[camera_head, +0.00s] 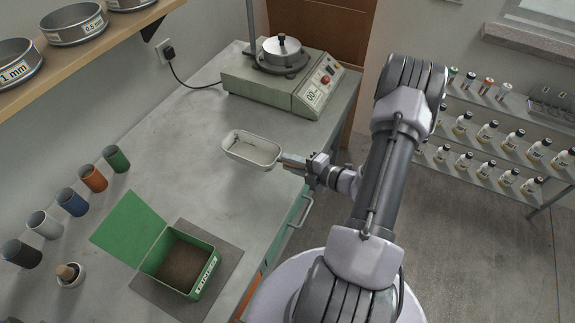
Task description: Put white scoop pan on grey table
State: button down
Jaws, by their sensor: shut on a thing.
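The white scoop pan (237,152) is a shallow oblong pan with rounded ends, near the middle of the view. My gripper (293,161) reaches in from the right and is shut on the pan's right end, at its handle. The pan appears above the grey table (195,130), with a soft shadow below it; I cannot tell the exact gap. The fingertips are small and partly merge with the handle.
A balance-like machine (285,75) stands behind the pan. An open green box (180,262) of dark soil sits on a grey mat at the front. Several coloured cylinders (72,202) line the left wall. A shelf of bottles (490,135) stands right. Table around the pan is clear.

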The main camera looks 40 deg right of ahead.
jog(key=shift+w+d+f, duration=0.25)
jog(key=shift+w+d, duration=0.9)
jog(key=shift+d, duration=0.05)
notch_tip(320, 180, down, 4)
jog(key=shift+r+b, duration=0.15)
jog(key=shift+b, duration=1.05)
jog(key=shift+d+r, duration=0.1)
jog(key=shift+r, duration=0.1)
jog(key=c, duration=1.3)
grip_release()
jog(key=shift+f, duration=0.15)
jog(key=shift+o, duration=0.2)
